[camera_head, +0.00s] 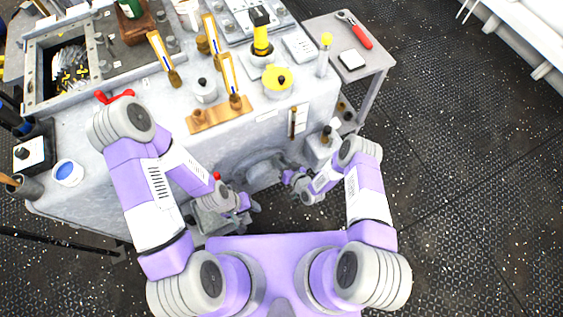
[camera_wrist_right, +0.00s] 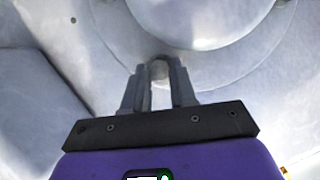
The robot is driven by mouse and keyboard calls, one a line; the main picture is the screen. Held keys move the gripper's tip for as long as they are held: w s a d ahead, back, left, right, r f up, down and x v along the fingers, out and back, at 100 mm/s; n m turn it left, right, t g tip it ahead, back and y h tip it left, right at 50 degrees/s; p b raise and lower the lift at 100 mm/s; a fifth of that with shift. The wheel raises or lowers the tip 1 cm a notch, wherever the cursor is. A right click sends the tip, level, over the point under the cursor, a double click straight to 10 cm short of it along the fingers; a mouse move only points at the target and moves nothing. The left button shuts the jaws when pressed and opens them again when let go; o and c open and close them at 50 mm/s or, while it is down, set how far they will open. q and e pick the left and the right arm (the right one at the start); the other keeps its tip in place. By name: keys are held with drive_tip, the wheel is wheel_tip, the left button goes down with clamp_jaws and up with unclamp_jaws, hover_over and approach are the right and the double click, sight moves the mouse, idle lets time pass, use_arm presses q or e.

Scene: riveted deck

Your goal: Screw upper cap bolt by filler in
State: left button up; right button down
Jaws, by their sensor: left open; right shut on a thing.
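In the right wrist view, a round pale grey cap (camera_wrist_right: 190,18) with a wide flange fills the top. My right gripper (camera_wrist_right: 160,72) points at the flange and is shut on a small grey bolt (camera_wrist_right: 159,70), of which only a rounded part shows between the fingers. I cannot tell how deep the bolt sits. In the head view my right gripper (camera_head: 288,177) is at the right side of the rounded grey housing (camera_head: 260,168) on the bench's front. My left gripper (camera_head: 252,205) is open, lower and to the left, apart from the housing. I cannot make out the filler.
The grey bench (camera_head: 240,130) carries brass-tipped tools, a yellow round pot (camera_head: 278,80), a white-and-blue cup (camera_head: 67,172) and a parts bin (camera_head: 68,65). The dark floor at right is clear.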

drive_tip(key=shift+d+f+m+y, duration=0.1)
drive_tip(key=shift+m+y, duration=0.55)
drive_tip(key=shift+m, duration=0.35)
drive_tip(key=shift+d+f+m+y, duration=0.1)
drive_tip(key=shift+m+y, duration=0.55)
drive_tip(key=shift+m, duration=0.35)
drive_tip(key=c, duration=1.2)
unclamp_jaws()
drive_tip(key=shift+p+v, duration=1.15)
drive_tip(key=shift+v, duration=2.7)
drive_tip(key=shift+w, duration=0.1)
